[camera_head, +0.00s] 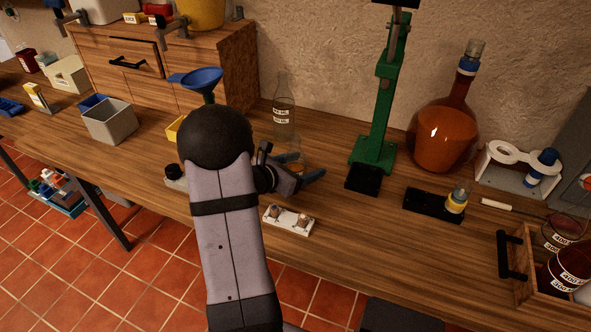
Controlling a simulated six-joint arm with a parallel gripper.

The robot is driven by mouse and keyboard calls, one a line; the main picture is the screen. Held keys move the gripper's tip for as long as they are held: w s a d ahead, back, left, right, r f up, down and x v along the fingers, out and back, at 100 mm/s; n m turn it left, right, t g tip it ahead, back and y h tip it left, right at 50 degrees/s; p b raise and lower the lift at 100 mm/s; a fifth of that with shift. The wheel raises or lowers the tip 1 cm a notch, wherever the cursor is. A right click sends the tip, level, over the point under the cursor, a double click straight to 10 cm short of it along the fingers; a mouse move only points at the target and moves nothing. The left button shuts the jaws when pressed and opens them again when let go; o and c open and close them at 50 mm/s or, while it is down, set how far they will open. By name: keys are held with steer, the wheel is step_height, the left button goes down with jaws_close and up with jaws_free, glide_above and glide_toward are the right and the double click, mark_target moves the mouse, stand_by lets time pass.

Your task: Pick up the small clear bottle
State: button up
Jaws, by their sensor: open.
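A clear glass bottle (283,120) with a narrow neck and white labels stands upright on the wooden bench, near the wall. My gripper (303,167) is in front of it, low over the bench, with its two dark blue-tipped fingers pointing right and spread apart. A faint clear shape shows around the fingers; I cannot tell whether it is a separate small glass piece or whether it lies between them.
A green stand (378,150) rises right of the bottle. An amber flask (441,138) stands farther right. A white holder with small items (289,219) lies near the front edge. A blue funnel (203,80) and grey bin (110,122) are left. A wooden crate (520,262) is at right.

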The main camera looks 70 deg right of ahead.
mark_target(299, 138)
steer(key=c, duration=1.2)
steer(key=shift+r, duration=0.1)
step_height(299, 138, up, 10)
steer(key=shift+o, duration=1.2)
steer(key=shift+c, duration=1.4)
